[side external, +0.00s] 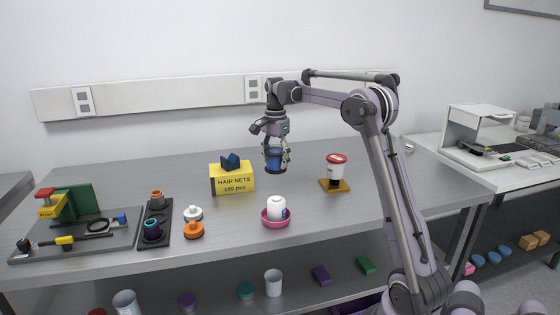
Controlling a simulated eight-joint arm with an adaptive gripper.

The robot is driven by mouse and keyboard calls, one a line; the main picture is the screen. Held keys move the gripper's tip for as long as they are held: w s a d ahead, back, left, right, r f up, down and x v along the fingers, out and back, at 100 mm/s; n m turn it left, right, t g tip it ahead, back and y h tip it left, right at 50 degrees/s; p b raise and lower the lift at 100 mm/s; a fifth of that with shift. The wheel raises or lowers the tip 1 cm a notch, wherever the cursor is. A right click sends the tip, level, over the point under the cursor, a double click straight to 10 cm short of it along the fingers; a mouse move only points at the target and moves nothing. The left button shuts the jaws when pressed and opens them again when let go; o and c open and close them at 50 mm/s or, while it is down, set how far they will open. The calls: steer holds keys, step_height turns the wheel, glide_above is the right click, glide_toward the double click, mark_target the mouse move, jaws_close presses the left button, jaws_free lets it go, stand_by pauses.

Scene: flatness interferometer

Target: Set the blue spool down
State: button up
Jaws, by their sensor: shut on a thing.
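The blue spool (275,155) is between the fingers of my gripper (276,163). My gripper points downward and is shut on the spool. The spool looks upright, with a dark lower rim. It appears held above the grey table (330,217), behind the pink bowl and to the right of the yellow box. The gap between the spool and the tabletop is hard to judge from this view. The fingers hide part of the spool's sides.
A yellow hair nets box (232,184) with a dark blue item on top stands left of my gripper. Black tray (155,223) and orange knob (193,230) are left.

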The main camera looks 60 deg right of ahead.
steer(key=s+a+m, duration=0.2)
steer(key=a, duration=0.9)
steer(key=w+a+f, duration=0.3)
steer(key=a, duration=0.1)
steer(key=w+a+f, duration=0.3)
steer(key=w, duration=0.1)
steer(key=shift+w+a+f, duration=0.3)
steer(key=shift+a+f, duration=0.05)
steer(key=shift+f, duration=2)
steer(key=shift+f, duration=0.1)
steer(key=o, duration=1.4)
steer(key=shift+c, duration=0.2)
